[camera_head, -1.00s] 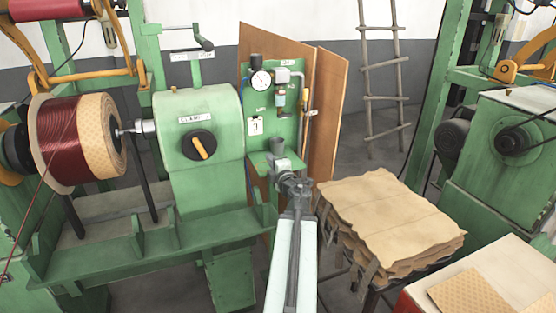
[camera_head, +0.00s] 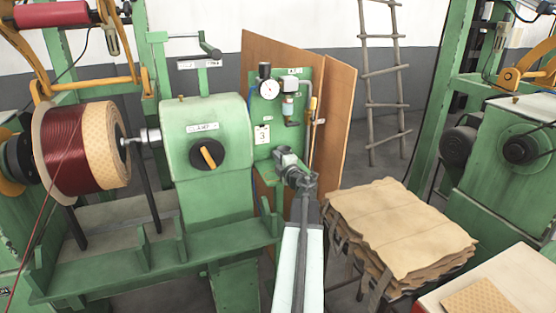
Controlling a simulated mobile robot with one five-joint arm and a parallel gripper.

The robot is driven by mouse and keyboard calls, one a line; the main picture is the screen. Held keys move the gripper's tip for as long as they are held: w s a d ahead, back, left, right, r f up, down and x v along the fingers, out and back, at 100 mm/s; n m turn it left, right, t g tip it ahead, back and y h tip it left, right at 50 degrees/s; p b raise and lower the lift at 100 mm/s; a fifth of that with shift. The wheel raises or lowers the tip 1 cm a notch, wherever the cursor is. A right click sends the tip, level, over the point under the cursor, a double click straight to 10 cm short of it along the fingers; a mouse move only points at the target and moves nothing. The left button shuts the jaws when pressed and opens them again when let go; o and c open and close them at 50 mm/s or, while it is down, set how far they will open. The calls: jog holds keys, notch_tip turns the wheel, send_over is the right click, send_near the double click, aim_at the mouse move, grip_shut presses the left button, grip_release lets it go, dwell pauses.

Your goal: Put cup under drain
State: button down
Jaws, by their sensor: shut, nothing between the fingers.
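My gripper (camera_head: 286,155) is at the far end of my arm, in front of the green panel (camera_head: 262,115). It is shut and empty; its fingers are small and hard to make out. A filter with a pale bowl (camera_head: 288,108) and a short downward outlet (camera_head: 292,123), which looks like the drain, hangs on the panel above my gripper. Below is a small green shelf (camera_head: 266,172), partly covered by my arm. I cannot make out a cup now; my gripper blocks the view of part of the shelf.
The green winding machine (camera_head: 205,125) with a red coil (camera_head: 75,150) stands close at left. Stacked brown sheets (camera_head: 395,225) are at right. Brown boards (camera_head: 335,120) lean behind.

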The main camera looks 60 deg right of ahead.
jog(key=shift+s+d, duration=0.2)
jog(key=shift+d, duration=0.25)
jog(key=shift+s+d, duration=0.2)
jog(key=shift+d, duration=0.25)
jog(key=shift+a, duration=0.1)
